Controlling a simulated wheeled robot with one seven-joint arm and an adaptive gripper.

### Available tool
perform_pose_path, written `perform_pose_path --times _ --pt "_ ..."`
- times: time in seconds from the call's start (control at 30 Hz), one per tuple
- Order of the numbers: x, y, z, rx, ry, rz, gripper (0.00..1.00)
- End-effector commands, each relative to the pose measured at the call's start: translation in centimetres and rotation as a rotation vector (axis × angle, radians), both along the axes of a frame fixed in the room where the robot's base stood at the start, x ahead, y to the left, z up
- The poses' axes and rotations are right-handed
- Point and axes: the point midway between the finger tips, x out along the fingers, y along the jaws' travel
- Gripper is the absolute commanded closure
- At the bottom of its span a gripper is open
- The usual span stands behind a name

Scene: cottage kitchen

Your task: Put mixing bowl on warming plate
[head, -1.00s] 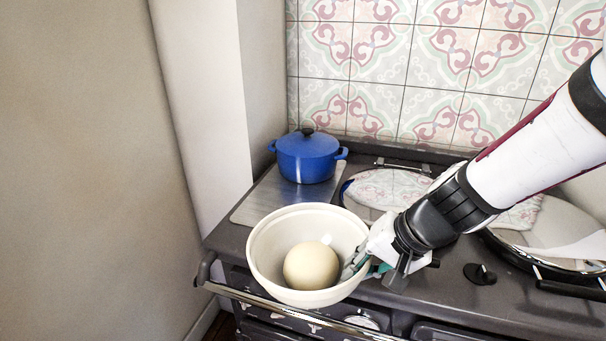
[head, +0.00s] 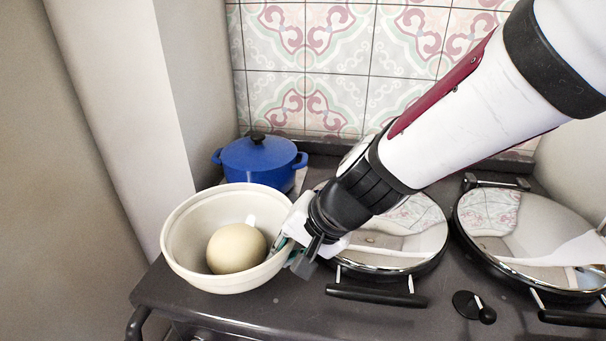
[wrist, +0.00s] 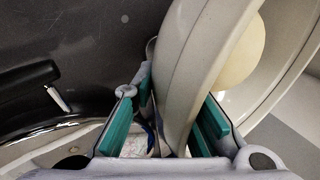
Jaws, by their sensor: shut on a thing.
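A cream mixing bowl (head: 190,272) with a round pale dough-like ball (head: 236,250) in it is at the left of the head view, over the left part of the range. My gripper (head: 284,250) is shut on the bowl's right rim. In the wrist view the bowl's wall (wrist: 190,75) passes between the green pads of my gripper (wrist: 172,125). The bowl looks roughly upright. The grey warming plate is mostly hidden behind the bowl; a small strip (head: 299,181) shows beside the pot. I cannot tell the gap beneath the bowl.
A blue lidded pot (head: 258,162) stands close behind the bowl. Two round shiny hob lids (head: 420,240) (head: 530,225) lie to the right, with black handles in front. A wall borders the left side and a tiled wall the back.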

Motion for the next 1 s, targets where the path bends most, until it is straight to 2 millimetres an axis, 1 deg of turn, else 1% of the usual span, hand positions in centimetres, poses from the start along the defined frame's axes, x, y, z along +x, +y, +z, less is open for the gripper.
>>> perform_pose_path --times 0.03,0.1,0.5,0.63,0.8,0.87,1.0 --pt "0.9 0.6 0.1 0.003 -0.001 -0.001 1.00" --pt "2.1 1.2 0.0 0.002 -0.003 -0.001 1.00" --pt "8.3 4.5 -0.6 0.003 -0.004 0.000 1.00" --pt "9.5 5.2 -0.7 0.004 -0.004 0.000 1.00" --pt "10.1 5.4 -1.0 0.003 -0.004 -0.001 1.00" --pt "10.1 5.4 -1.5 0.003 -0.003 -0.001 1.00" --pt "10.1 5.4 -3.3 0.003 -0.001 -0.001 1.00"
